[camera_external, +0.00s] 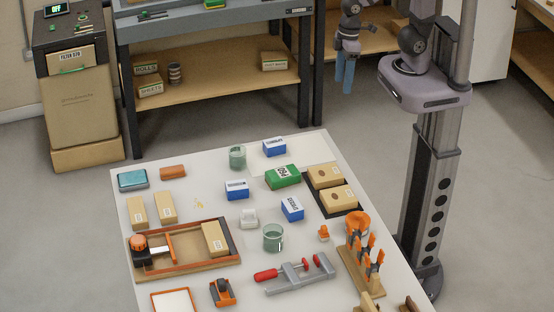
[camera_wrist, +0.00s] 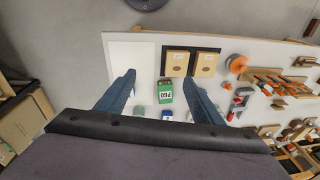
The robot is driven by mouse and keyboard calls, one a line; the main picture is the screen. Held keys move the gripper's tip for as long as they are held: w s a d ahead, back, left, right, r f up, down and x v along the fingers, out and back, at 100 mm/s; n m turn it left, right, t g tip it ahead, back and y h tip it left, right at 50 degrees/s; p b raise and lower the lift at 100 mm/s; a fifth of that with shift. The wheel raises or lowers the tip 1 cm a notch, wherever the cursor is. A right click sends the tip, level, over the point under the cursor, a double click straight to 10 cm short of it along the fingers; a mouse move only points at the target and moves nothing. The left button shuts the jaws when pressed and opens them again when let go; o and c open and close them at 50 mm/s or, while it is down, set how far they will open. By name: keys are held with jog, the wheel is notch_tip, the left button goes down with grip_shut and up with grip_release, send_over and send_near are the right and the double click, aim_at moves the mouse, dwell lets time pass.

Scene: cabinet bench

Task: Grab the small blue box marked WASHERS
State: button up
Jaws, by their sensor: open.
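Three small blue boxes with white labels lie on the white table: one at the back (camera_external: 274,147), one near the middle (camera_external: 237,190), and one turned at an angle right of it (camera_external: 292,208). Their print is too small to tell which reads WASHERS. My gripper (camera_external: 345,72) hangs with blue fingers pointing down, beyond the table's far right corner and apart from all the boxes. In the wrist view my gripper (camera_wrist: 160,77) is open and empty, with a bit of a blue box (camera_wrist: 166,115) showing between the fingers.
A green box (camera_external: 284,177) stands among the blue boxes. A glass beaker (camera_external: 237,158) is beside the back one, another beaker (camera_external: 274,238) in front. Tan boxes (camera_external: 326,176) sit on a dark tray at right. A clamp (camera_external: 295,273) and orange-handled tools (camera_external: 362,260) occupy the front.

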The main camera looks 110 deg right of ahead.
jog(key=w+a+r+m+t+y+b, duration=0.1)
jog(key=w+a+m+t+y+b, duration=0.2)
jog(key=w, duration=0.5)
jog(key=w+a+m+t+b, duration=0.2)
jog(key=w+a+b, duration=0.25)
jog(key=w, duration=0.35)
jog(key=w+a+r+m+t+b, duration=0.2)
jog(key=w+r+m+t+b, duration=0.25)
jog(key=w, duration=0.25)
jog(key=w+a+r+m+t+b, duration=0.1)
jog(key=w+r+m+t+b, duration=0.25)
jog(key=w+m, duration=0.35)
jog(key=m+g+h+b, duration=0.1)
jog(key=m+h+b, duration=0.4)
jog(key=m+b, duration=1.15)
send_over(219, 197)
jog(key=s+p, duration=0.2)
jog(key=s, duration=0.5)
jog(key=f+m, duration=0.1)
jog(key=f, duration=2.2)
jog(key=f+m, duration=0.1)
jog(key=f, duration=1.1)
jog(key=shift+w+a+f+m, duration=0.2)
jog(key=shift+a+m, duration=0.1)
jog(key=shift+a, duration=0.1)
jog(key=shift+p+x, duration=1.15)
jog(key=shift+x, duration=2.5)
jog(key=shift+s+d+f, duration=0.1)
jog(key=shift+f, duration=0.05)
